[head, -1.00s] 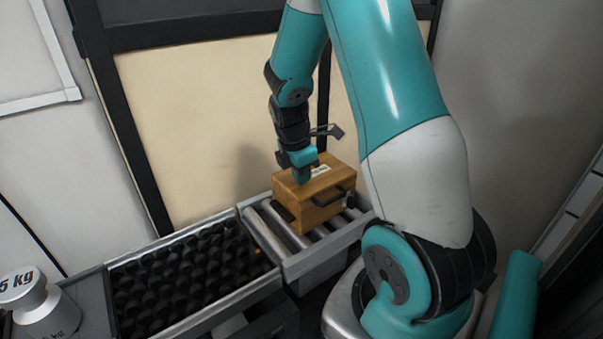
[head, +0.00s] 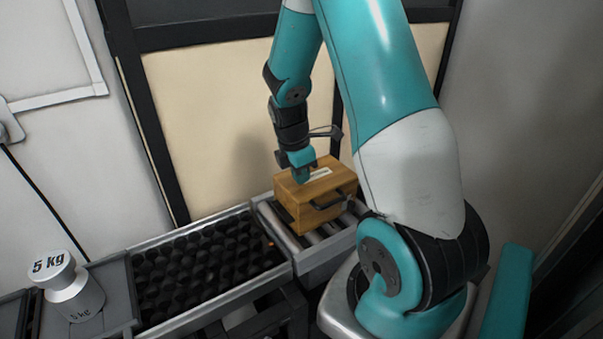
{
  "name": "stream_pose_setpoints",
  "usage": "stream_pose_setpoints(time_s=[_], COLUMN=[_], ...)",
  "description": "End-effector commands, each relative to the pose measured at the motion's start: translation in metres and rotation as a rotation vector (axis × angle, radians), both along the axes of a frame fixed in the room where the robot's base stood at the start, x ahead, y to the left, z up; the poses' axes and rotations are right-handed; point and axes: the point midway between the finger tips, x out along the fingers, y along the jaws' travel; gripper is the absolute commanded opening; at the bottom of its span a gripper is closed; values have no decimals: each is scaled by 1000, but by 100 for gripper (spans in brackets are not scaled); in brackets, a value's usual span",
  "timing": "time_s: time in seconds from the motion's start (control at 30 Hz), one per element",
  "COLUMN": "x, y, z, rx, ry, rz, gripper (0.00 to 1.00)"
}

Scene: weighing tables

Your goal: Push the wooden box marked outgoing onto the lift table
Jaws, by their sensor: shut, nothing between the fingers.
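The wooden box (head: 308,211) sits on a short roller table (head: 322,262) right of the middle of the head view. It has dark handles and a pale label on its lid; I cannot read the label. My gripper (head: 301,178) is shut and empty, pointing down at the box's left end near the lid's edge. I cannot tell whether it touches the box. Which of the tables is the lift table is not clear from this view.
A long table with black studded rollers (head: 208,268) joins the roller table on its left. Further left, a metal weight marked 5 kg (head: 75,292) stands on a grey plate (head: 112,287). A wall with a beige panel (head: 215,115) is close behind.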

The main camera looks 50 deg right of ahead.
Motion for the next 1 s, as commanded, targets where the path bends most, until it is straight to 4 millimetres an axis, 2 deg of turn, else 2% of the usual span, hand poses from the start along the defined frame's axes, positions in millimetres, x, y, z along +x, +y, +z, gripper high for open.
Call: stream_pose_setpoints(time_s=[0.13, 0.4, 0.6, 0.73, 1.0], x=[6, 30, 43, 47, 48], y=[14, 71, 102, 111, 116], z=[1, 1, 2, 2, 6], rx=[3, 2, 1, 1, 4], ry=[-2, -1, 0, 0, -3], rz=[9, 10, 7, 4, 0], gripper=[0, 0, 0, 0, 0])
